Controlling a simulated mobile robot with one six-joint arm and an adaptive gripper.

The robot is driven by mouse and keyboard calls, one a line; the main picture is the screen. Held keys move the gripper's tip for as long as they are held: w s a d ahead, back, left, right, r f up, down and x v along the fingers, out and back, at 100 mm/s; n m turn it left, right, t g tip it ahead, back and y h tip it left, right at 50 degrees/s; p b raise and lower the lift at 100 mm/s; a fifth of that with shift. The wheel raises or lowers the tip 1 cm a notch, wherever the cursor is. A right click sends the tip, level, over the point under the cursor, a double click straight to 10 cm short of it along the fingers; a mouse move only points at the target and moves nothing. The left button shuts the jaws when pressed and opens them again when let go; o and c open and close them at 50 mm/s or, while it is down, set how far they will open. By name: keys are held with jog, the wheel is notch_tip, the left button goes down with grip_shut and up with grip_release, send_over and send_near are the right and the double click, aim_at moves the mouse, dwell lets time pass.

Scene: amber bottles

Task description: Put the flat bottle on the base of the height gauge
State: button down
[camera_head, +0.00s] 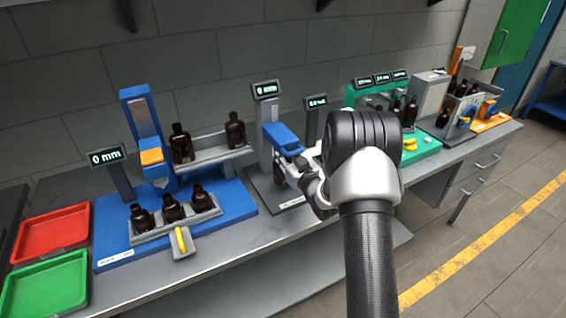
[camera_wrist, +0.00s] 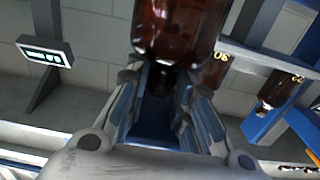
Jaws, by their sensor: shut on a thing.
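My gripper (camera_head: 298,172) is at the middle of the bench, in front of a grey stand with a blue head. In the wrist view my gripper (camera_wrist: 158,95) is shut on an amber bottle (camera_wrist: 178,30), with its neck between the fingers. In the head view the held bottle is mostly hidden by my gripper. The stand with the blue head (camera_head: 282,138) looks like the height gauge. Its dark flat base (camera_head: 262,190) shows to the left of my gripper. I cannot tell whether the bottle touches the base.
A blue platform (camera_head: 110,232) on the left holds a tall blue column and racks of amber bottles (camera_head: 172,207). Red (camera_head: 52,232) and green (camera_head: 45,286) trays lie at the far left. A green station (camera_head: 425,147) with bottles stands to the right. A display (camera_head: 317,101) rises behind my gripper.

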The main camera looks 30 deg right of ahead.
jog(key=shift+f+b, duration=0.45)
jog(key=shift+f, duration=1.15)
jog(key=shift+f, duration=0.2)
jog(key=c, duration=1.4)
grip_release()
jog(key=shift+r, duration=0.2)
jog(key=s+p, duration=0.1)
jog(key=s, duration=1.1)
jog(key=shift+d+p, duration=0.2)
jog(key=shift+p, duration=0.1)
